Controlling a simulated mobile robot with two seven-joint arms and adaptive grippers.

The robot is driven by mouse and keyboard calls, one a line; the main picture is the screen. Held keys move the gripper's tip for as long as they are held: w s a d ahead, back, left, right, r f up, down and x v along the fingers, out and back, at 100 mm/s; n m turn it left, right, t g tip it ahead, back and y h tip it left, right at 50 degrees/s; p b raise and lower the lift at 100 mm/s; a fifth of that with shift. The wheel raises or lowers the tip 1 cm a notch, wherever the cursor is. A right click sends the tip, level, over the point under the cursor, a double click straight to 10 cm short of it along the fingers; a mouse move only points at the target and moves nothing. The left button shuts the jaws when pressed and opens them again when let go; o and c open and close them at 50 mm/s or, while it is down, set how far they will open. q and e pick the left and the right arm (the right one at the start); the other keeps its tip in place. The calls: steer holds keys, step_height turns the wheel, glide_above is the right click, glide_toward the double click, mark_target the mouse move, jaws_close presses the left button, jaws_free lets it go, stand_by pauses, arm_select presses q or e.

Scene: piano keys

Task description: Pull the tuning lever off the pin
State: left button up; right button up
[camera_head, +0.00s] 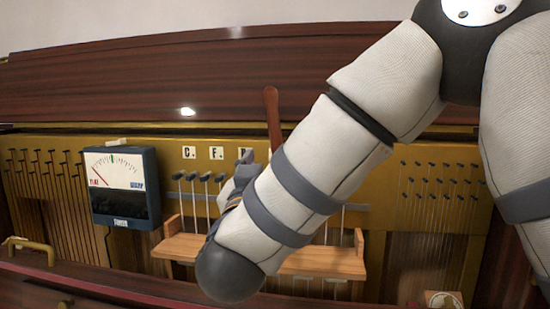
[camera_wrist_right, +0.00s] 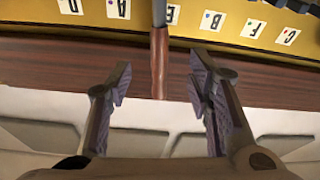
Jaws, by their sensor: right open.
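The tuning lever has a reddish-brown wooden handle (camera_head: 272,115) that stands up in front of the dark wood panel. Its lower part is hidden behind my right arm, so I cannot see how it sits on a pin. In the right wrist view the handle (camera_wrist_right: 159,62) and its grey shaft (camera_wrist_right: 159,12) come down from the top middle. My right gripper (camera_wrist_right: 160,85) is open. The handle's end lies between its two fingers in that view, with a gap on both sides. In the head view my right gripper (camera_head: 240,175) is mostly hidden by its own arm. My left gripper is not in view.
A tuning meter (camera_head: 124,187) hangs on the gold pin board at the left. Several black-topped pins (camera_head: 205,178) stand beside the gripper. A wooden shelf (camera_head: 320,262) runs below. Letter cards (camera_head: 189,152) mark the board. A brass handle (camera_head: 28,246) is at the far left.

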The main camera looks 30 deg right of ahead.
mark_target(275, 141)
steer(key=b+x, duration=0.1)
steer(key=x, duration=0.3)
steer(key=shift+w+d+b, duration=0.1)
steer(key=shift+w+b, duration=0.1)
steer(key=shift+b, duration=0.2)
steer(key=shift+w+d+r, duration=0.65)
steer(key=shift+w+d, duration=0.05)
steer(key=shift+w, duration=0.2)
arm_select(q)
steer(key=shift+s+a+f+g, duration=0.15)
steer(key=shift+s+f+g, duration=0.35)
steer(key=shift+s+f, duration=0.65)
arm_select(e)
steer(key=shift+w+d+r, duration=0.2)
steer(key=shift+w+d, duration=0.15)
steer(key=shift+w, duration=0.15)
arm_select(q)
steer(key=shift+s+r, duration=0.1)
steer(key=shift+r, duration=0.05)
arm_select(e)
steer(key=shift+r+p, duration=0.15)
steer(key=shift+p, duration=0.2)
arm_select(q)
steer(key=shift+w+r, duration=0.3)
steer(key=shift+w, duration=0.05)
